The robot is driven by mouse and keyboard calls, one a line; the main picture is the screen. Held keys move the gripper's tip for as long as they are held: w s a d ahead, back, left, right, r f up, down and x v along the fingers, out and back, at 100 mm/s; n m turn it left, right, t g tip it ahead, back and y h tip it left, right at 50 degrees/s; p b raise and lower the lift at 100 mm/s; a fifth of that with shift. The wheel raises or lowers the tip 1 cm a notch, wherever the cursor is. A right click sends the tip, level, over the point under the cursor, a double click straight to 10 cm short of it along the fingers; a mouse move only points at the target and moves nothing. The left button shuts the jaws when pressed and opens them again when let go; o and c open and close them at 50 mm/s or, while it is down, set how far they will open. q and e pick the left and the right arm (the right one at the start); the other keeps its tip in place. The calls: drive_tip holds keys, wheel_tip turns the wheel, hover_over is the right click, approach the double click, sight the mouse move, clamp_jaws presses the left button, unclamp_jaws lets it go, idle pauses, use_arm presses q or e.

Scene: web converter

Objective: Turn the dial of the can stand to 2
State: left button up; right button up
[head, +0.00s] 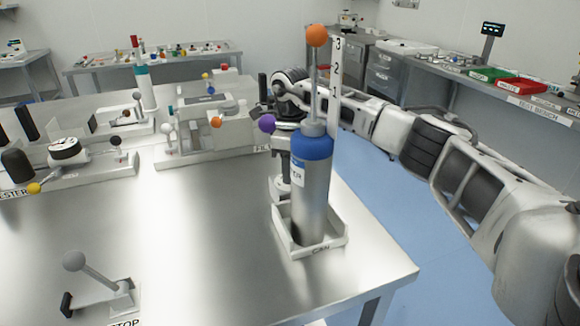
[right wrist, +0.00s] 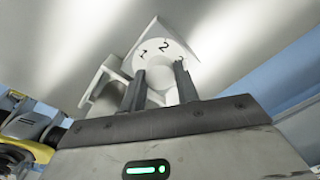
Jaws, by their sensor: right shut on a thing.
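The can stand (head: 322,247) is a white tray with a "CAN" label near the table's right front corner. A silver can with a blue top (head: 311,190) stands upright in it. The white dial (right wrist: 163,51) shows in the right wrist view, with the figures 1 and 2 on its face. My right gripper (right wrist: 160,68) is shut on the dial, one dark finger on each side. Any pointer mark is not clear. In the head view the can and stand largely hide the dial and fingertips. My left gripper is not in view.
An orange ball (head: 316,35) tops a rod above the can, beside a scale marked 1 to 3. A purple ball knob (head: 267,123) is close to my right wrist. A stop lever (head: 92,271) stands front left. The table between is clear.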

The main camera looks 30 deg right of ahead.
drive_tip(key=m+p, duration=0.1)
drive_tip(key=m, duration=0.1)
drive_tip(key=shift+r+m, duration=0.1)
drive_tip(key=shift+m, duration=0.3)
drive_tip(key=m+p, duration=0.1)
drive_tip(key=m, duration=0.1)
drive_tip(key=shift+m, duration=0.3)
drive_tip(key=m+p, duration=0.1)
drive_tip(key=m, duration=0.3)
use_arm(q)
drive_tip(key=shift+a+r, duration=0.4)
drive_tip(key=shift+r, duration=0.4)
use_arm(e)
drive_tip(key=shift+m, duration=1)
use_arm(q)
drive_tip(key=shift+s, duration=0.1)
use_arm(e)
drive_tip(key=o, duration=1)
drive_tip(key=shift+c, duration=0.2)
use_arm(q)
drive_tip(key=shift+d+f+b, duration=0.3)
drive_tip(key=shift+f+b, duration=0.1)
drive_tip(key=shift+b, duration=0.5)
use_arm(e)
wheel_tip(320, 180, up, 16)
